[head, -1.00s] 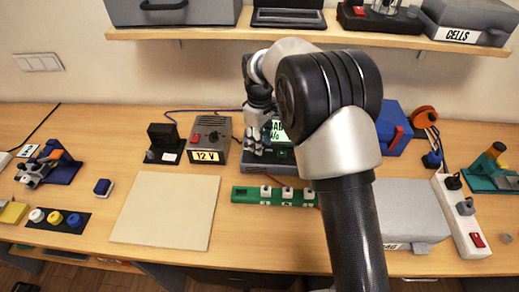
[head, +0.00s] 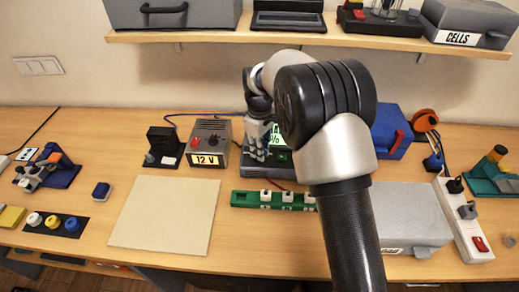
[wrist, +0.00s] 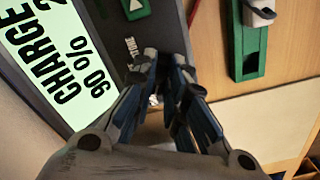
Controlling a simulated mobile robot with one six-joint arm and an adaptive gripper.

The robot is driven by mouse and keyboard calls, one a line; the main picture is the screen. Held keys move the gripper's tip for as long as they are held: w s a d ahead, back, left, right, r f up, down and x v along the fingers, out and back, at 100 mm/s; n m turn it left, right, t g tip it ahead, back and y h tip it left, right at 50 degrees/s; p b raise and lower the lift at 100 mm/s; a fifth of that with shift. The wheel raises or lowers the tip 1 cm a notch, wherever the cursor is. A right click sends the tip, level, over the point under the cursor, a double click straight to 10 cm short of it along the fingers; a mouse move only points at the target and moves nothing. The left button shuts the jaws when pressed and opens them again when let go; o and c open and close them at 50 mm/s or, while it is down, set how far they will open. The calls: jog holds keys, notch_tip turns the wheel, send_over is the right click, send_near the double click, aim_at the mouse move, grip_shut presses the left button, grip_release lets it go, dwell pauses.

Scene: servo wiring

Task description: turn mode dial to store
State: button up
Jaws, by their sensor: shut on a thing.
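The charger (head: 300,158) is a dark box with a lit green-white screen (head: 277,136), partly hidden behind my arm. In the wrist view its screen (wrist: 55,60) reads CHARGE and 90 %. A green square (wrist: 134,8) and a small white label (wrist: 132,48), which seems to read STORE, are on its dark face. My gripper (wrist: 165,68) is down at that face beside the label, its fingers closed in on the mode dial. The fingers hide the dial almost wholly, so its pointing direction cannot be told. In the head view my gripper (head: 258,155) is at the charger's left front.
A 12 V supply (head: 208,143) stands left of the charger. A green strip with white-topped pieces (head: 250,200) lies just in front. A beige board (head: 165,215) is front left. A grey case (head: 410,215) and a power strip (head: 462,220) are on the right.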

jog(key=shift+r+m+p, duration=0.1)
jog(key=shift+m+p, duration=0.25)
jog(key=shift+m, duration=0.05)
grip_shut()
jog(key=shift+m+p, duration=0.55)
jog(key=shift+m, duration=0.05)
jog(key=m+p, duration=0.2)
jog(key=m, duration=0.1)
jog(key=shift+s+a, duration=0.1)
jog(key=shift+s, duration=0.05)
jog(key=m+p, duration=0.1)
jog(key=m, duration=0.2)
jog(key=m+p, duration=0.1)
jog(key=m, duration=0.2)
jog(key=shift+a+m+p, duration=0.2)
jog(key=shift+m+p, duration=0.1)
jog(key=shift+m, duration=0.1)
jog(key=m+p, duration=0.1)
jog(key=m, duration=0.5)
jog(key=shift+a, duration=0.15)
jog(key=m, duration=0.3)
jog(key=m+p, duration=0.1)
jog(key=m, duration=0.2)
jog(key=shift+w+a, duration=0.1)
jog(key=shift+w, duration=0.1)
jog(key=o, duration=0.7)
grip_release()
